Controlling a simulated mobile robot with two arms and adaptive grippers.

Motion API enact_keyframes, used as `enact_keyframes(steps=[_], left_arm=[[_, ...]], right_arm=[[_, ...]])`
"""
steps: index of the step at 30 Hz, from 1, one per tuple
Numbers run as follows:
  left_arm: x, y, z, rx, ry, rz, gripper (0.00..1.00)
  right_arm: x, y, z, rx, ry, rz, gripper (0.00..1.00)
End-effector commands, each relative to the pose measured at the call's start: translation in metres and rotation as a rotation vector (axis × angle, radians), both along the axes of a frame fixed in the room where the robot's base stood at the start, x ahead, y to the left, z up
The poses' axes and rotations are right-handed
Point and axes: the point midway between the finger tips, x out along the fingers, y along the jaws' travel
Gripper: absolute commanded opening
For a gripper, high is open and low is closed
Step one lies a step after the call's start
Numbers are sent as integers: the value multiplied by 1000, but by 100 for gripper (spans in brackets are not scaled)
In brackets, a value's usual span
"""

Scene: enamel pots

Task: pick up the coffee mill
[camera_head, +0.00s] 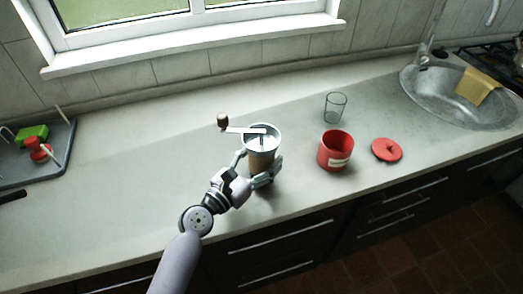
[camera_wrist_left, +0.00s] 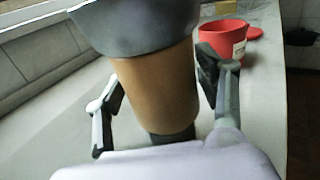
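The coffee mill (camera_head: 262,143) stands upright near the front of the counter. It has a grey metal top, a brown body and a crank with a dark knob reaching left. In the left wrist view its brown body (camera_wrist_left: 158,92) fills the middle, with the top cut off by the frame edge. My left gripper (camera_head: 257,166) is at the mill, with one finger on each side of the body. In the left wrist view both fingers are very close to it; whether they press on it I cannot tell. My right gripper is out of view.
Right of the mill stand a red canister (camera_head: 336,151), its red lid (camera_head: 387,150) and a clear glass (camera_head: 335,107). A sink (camera_head: 450,98) with a yellow cloth is at far right. A grey tray (camera_head: 62,160) is at far left. The counter between tray and mill is clear.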

Motion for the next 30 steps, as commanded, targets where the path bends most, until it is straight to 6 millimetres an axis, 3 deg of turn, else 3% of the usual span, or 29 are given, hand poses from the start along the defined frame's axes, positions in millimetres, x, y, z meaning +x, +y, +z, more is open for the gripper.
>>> enact_keyframes(steps=[23, 30], left_arm=[[0, 0, 0, 0, 0, 0, 10], [0, 0, 2, -2, -4, 1, 8]], right_arm=[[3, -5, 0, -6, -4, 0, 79], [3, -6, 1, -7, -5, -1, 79]])
